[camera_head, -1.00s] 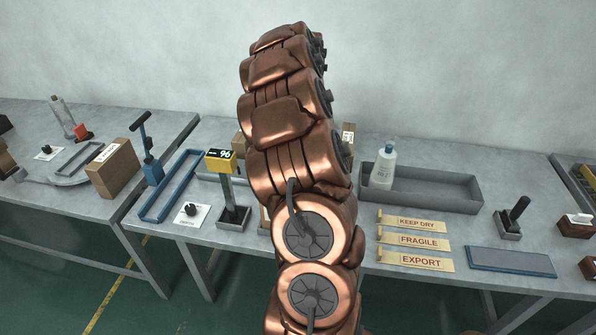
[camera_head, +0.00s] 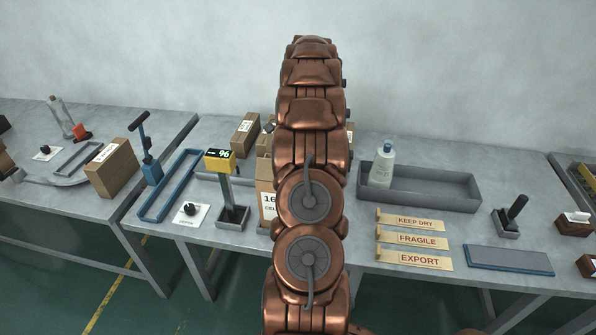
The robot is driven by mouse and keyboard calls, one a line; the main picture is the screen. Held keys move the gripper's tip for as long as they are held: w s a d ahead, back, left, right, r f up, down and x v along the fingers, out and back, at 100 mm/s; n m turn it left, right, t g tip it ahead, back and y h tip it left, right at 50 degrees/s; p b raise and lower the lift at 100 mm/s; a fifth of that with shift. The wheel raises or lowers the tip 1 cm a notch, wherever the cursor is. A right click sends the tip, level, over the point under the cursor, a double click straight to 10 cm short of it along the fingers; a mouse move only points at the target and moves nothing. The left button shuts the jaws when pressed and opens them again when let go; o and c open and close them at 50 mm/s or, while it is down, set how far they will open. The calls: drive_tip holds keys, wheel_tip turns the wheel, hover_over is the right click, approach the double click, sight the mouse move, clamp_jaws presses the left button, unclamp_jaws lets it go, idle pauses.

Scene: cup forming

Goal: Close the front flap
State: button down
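A cardboard box (camera_head: 266,203) with a printed label reading "16" stands at the table's front, just left of my arm. My copper-coloured arm hides most of it, and I cannot make out a front flap or its state. My arm rises through the middle of the picture and bends away at the top. My gripper is hidden behind the arm, so its place relative to the box does not show.
A scale display (camera_head: 219,160) on a post stands left of the box. A smaller carton (camera_head: 245,134) sits behind. Right of my arm are a grey tray (camera_head: 440,192) with a white bottle (camera_head: 382,166), label strips (camera_head: 413,240) and a dark blue-edged pad (camera_head: 510,261).

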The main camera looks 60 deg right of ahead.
drive_tip(key=c, duration=1.8)
unclamp_jaws()
drive_tip(key=shift+f, duration=0.1)
drive_tip(key=o, duration=0.4)
drive_tip(key=shift+o, duration=0.2)
drive_tip(key=shift+s+a+r+h, duration=0.1)
drive_tip(key=shift+a+r+h, duration=0.15)
drive_tip(key=shift+h, duration=0.45)
